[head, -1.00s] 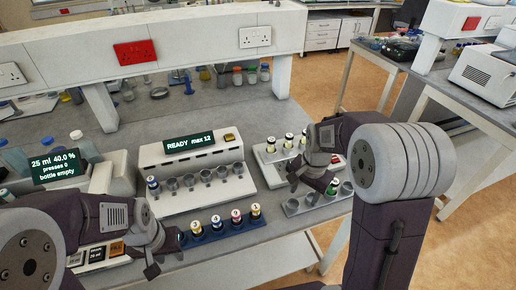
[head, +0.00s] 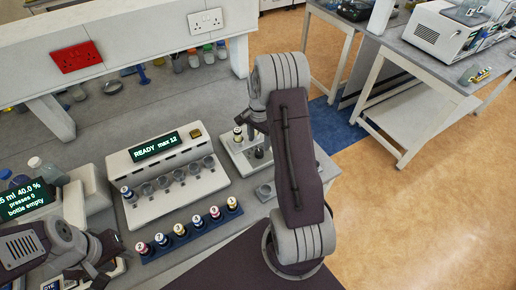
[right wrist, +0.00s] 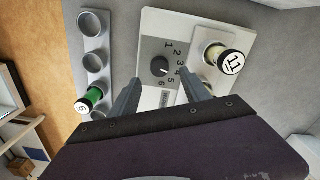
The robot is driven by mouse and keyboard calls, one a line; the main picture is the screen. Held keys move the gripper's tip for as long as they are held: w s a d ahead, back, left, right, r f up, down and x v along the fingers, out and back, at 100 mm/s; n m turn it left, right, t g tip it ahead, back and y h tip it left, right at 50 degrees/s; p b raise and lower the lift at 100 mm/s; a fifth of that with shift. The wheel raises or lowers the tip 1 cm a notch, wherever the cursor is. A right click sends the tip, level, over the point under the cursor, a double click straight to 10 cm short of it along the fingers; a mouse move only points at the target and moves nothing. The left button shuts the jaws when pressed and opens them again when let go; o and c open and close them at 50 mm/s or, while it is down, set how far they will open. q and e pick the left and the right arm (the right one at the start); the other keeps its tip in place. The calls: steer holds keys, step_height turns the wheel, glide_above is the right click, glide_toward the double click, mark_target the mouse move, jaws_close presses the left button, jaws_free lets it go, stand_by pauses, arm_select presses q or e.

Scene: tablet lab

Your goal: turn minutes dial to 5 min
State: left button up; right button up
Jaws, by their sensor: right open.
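The minutes dial (right wrist: 160,67) is a small black round knob on a grey panel with the numbers 1 to 6 around its right side. A light pointer mark shows on the knob's lower right, too small to read exactly. My right gripper (right wrist: 161,96) is open, its two fingers on either side of the dial in the picture; contact cannot be told. In the head view the right gripper (head: 251,128) is over the white dial device (head: 233,157), largely hidden by my arm. My left gripper (head: 92,274) is at the lower left, away from the dial; its jaw state is unclear.
A vial marked 11 (right wrist: 231,62) stands right of the dial in the wrist view. A grey rack (right wrist: 95,60) with a green vial is to the left. In the head view, a "READY max 12" machine (head: 170,175) and a blue rack (head: 190,235) of several vials stand nearby.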

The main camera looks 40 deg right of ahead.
mark_target(259, 151)
step_height(259, 151, down, 5)
steer(key=shift+f+p, duration=0.1)
steer(key=shift+p, duration=0.45)
steer(key=shift+s+f, duration=0.1)
steer(key=shift+f, duration=0.55)
steer(key=shift+c, duration=0.5)
jaws_close()
steer(key=shift+m, duration=0.3)
steer(key=shift+d+m, duration=0.1)
steer(key=shift+m, duration=0.8)
steer(key=shift+m+b, duration=0.45)
steer(key=shift+m, duration=1.05)
steer(key=shift+r+m, duration=0.1)
steer(key=shift+m, duration=0.2)
